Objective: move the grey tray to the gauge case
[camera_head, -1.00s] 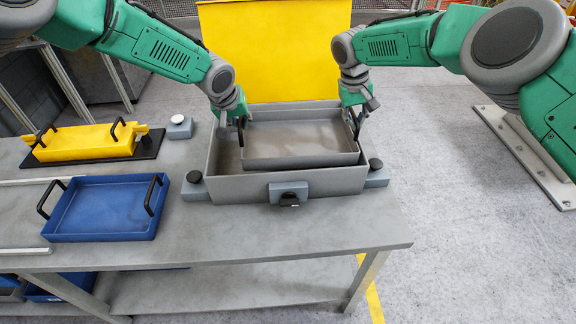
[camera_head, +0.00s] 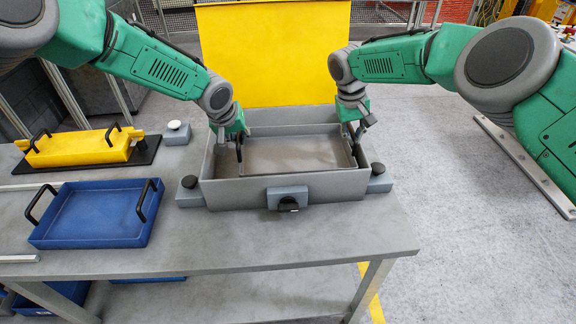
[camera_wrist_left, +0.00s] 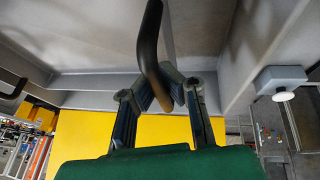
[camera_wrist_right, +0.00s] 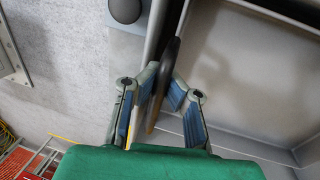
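The grey tray (camera_head: 295,155) sits low inside the larger grey case (camera_head: 235,192), which I take to be the gauge case. The tray's rim is near or below the case rim, and I cannot tell whether its bottom rests on the case floor. My left gripper (camera_head: 239,140) is closed around the tray's left black handle (camera_wrist_left: 149,45). My right gripper (camera_head: 354,126) is closed around its right black handle (camera_wrist_right: 168,75). An upright yellow panel (camera_head: 273,55) stands directly behind the case.
A blue tray (camera_head: 95,240) with black handles lies left of the case. A yellow tray (camera_head: 80,150) on a black base is behind it. Grey blocks with round knobs (camera_head: 377,168) flank the case. The table's front right corner is bare.

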